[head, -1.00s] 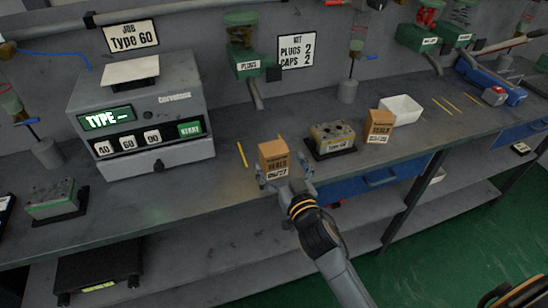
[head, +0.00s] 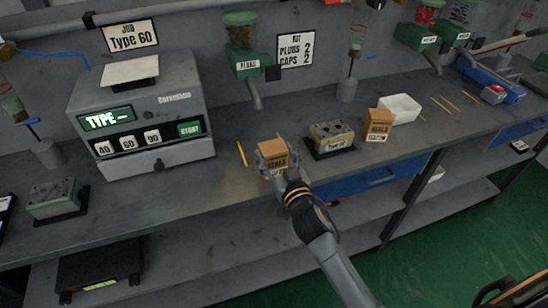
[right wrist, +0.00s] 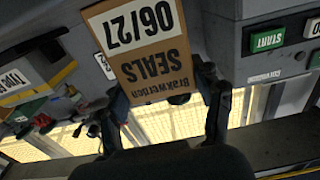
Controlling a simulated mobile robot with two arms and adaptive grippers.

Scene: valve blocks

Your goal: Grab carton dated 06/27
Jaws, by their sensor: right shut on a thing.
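The carton dated 06/27 (head: 274,156) is a small brown box with a white label. In the right wrist view the carton (right wrist: 150,50) shows upside down, with "06/27" and "SEALS" legible. My right gripper (head: 273,161) is shut on it, with one finger on each side. The gripper's fingers (right wrist: 165,105) also show in the right wrist view. Whether the carton touches the bench cannot be told. A second brown carton (head: 378,125) stands farther right on the bench; its date is too small to read now. My left gripper is not in view.
A valve block (head: 331,137) on a dark base sits between the two cartons. A white bin (head: 401,108) stands behind the second carton. A grey machine (head: 144,115) with buttons is at left, and another valve block (head: 54,198) lies at far left. Bench space between is clear.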

